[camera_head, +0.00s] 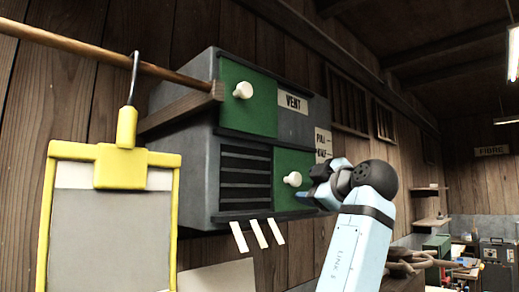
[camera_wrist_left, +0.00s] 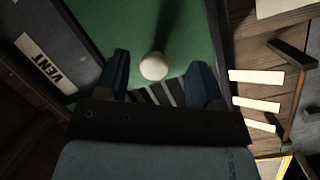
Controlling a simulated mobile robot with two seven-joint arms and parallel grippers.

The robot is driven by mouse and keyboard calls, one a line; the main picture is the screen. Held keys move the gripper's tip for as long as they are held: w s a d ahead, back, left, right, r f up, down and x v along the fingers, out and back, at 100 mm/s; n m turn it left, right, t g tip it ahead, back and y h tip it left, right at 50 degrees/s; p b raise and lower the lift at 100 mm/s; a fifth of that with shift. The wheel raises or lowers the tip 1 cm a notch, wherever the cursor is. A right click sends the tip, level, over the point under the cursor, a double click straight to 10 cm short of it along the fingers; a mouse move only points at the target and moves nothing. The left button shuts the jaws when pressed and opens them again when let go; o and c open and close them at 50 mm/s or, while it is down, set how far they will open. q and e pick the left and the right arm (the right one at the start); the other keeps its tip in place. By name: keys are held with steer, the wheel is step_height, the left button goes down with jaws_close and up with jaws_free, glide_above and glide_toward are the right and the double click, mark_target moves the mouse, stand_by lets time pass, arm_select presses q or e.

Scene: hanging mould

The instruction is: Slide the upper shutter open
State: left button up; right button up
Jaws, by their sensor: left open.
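The upper shutter (camera_head: 262,101) is a green panel with a white knob (camera_head: 242,91) near its left side, on a grey vent box (camera_head: 186,190). The lower shutter (camera_head: 312,166) is also green, with a white knob (camera_head: 293,179). Dark slats (camera_head: 245,178) show to its left. My left gripper (camera_head: 318,181) is open just right of the lower knob. In the left wrist view, a white knob (camera_wrist_left: 153,67) lies between the two dark blue fingers in the picture, on a green panel (camera_wrist_left: 185,30); contact cannot be told. My right gripper is out of view.
A wooden pole (camera_head: 110,60) crosses at upper left, its end at the upper shutter's left edge. A yellow-framed board (camera_head: 115,230) hangs from it by a hook. Pale strips (camera_head: 258,234) hang below the box. A VENT label (camera_head: 293,102) is right of the upper shutter.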

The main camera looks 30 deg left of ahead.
arm_select(q)
steer(key=s+d+r+n+g+y, duration=0.1)
steer(key=s+d+r+n+g, duration=0.1)
steer(key=s+r+n, duration=0.5)
steer(key=n+g+y+b, duration=0.1)
steer(key=n+g, duration=0.2)
steer(key=n, duration=0.1)
glide_toward(248, 89)
steer(key=p+x, duration=0.1)
steer(key=x, duration=0.9)
steer(key=shift+a+p, duration=0.3)
steer(key=shift+a, duration=0.1)
